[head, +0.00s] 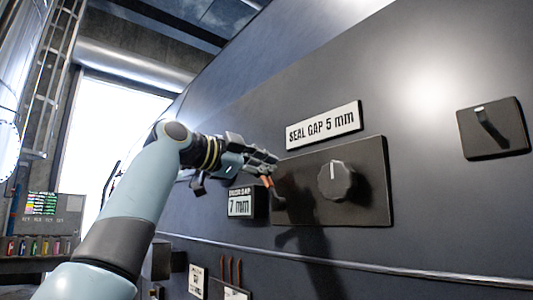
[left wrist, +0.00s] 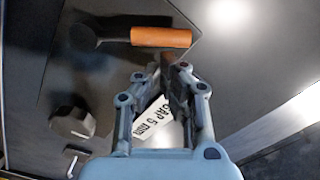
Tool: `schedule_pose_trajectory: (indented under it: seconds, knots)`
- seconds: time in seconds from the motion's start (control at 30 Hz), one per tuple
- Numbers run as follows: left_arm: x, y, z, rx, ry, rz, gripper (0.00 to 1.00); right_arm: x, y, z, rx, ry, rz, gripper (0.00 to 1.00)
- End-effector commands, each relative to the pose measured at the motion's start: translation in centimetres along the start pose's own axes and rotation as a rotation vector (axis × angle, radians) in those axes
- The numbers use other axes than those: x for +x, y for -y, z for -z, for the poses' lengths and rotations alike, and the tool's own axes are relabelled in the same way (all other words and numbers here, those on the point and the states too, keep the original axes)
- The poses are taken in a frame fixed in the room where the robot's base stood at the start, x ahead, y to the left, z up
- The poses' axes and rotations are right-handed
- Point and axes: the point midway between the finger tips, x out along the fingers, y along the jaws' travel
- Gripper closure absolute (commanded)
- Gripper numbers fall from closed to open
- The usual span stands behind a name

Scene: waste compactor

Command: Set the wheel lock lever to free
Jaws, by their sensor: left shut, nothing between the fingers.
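A lever with an orange grip (left wrist: 160,37) and a dark arm shows in the left wrist view, lying across its dark plate from a round pivot at left. In the head view only a bit of orange (head: 267,181) shows beside my left gripper, and the rest is hidden. My left gripper (head: 268,164) is shut and empty in front of the panel. In the left wrist view its fingertips (left wrist: 168,66) are just below the orange grip; I cannot tell whether they touch it. No lock or free marking is readable. My right gripper is not in view.
A round knob (head: 336,181) sits on the dark plate (head: 376,195), under a "SEAL GAP 5 mm" sign (head: 323,125). A "7 mm" display box (head: 240,203) is below my gripper. A rail (head: 400,269) runs along below.

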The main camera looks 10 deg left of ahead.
Motion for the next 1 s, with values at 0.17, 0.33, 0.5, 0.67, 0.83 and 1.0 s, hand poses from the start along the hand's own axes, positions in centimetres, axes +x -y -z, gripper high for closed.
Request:
schedule_pose_trajectory:
  seconds: [0.17,0.33,0.5,0.67,0.83,1.0]
  knots:
    - [0.0,0.0,-0.1,0.000,0.000,0.000,1.00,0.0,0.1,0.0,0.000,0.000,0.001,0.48]
    - [0.0,0.0,-0.2,-0.009,0.001,0.000,1.00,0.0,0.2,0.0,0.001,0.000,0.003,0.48]
    - [0.0,0.6,-1.5,-0.174,0.004,-0.009,1.00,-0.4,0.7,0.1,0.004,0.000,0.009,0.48]
    - [0.1,0.7,-3.2,-0.264,0.001,-0.012,1.00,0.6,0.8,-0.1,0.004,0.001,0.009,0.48]
    - [0.1,0.8,-3.1,-0.262,0.000,-0.013,1.00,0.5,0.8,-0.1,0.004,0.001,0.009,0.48]
    - [0.1,0.9,-3.1,-0.261,0.000,-0.013,1.00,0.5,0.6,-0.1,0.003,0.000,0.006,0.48]
